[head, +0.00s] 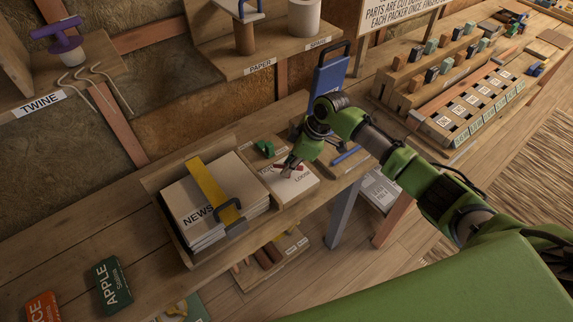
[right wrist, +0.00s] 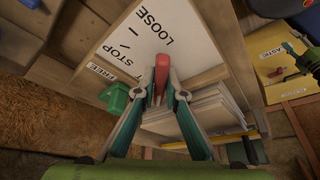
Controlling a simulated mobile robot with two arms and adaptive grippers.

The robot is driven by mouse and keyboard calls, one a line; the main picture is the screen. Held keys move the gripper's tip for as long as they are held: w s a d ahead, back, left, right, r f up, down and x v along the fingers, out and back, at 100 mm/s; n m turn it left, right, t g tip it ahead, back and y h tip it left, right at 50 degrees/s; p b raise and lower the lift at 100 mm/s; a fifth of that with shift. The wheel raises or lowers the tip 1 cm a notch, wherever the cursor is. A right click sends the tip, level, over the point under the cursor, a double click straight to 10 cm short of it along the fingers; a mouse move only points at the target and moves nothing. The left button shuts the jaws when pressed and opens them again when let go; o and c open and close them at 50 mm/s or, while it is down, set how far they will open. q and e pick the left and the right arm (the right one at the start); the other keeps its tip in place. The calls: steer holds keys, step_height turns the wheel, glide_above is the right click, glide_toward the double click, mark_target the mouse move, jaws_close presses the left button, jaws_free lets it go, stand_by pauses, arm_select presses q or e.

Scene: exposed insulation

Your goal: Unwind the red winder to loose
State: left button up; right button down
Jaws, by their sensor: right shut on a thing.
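The red winder (right wrist: 162,74) is a short red bar on a white-topped wooden block (head: 307,188). In the head view, my right gripper (head: 289,168) reaches down over the block and hides most of the winder. I cannot tell which mark the winder points to.
A tray of stacked newspapers (head: 200,205) under a yellow strap (head: 212,185) stands left of the block. A green part (head: 264,149) sits just behind it, and a blue upright board (head: 327,80) stands beyond.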

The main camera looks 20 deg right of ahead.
steer(key=shift+f+n+b, duration=0.1)
steer(key=shift+n+b, duration=0.25)
steer(key=shift+n, duration=0.25)
steer(key=shift+n+g, duration=0.3)
steer(key=shift+n+b, duration=0.5)
steer(key=shift+b, duration=0.05)
steer(key=shift+n+g, duration=0.3)
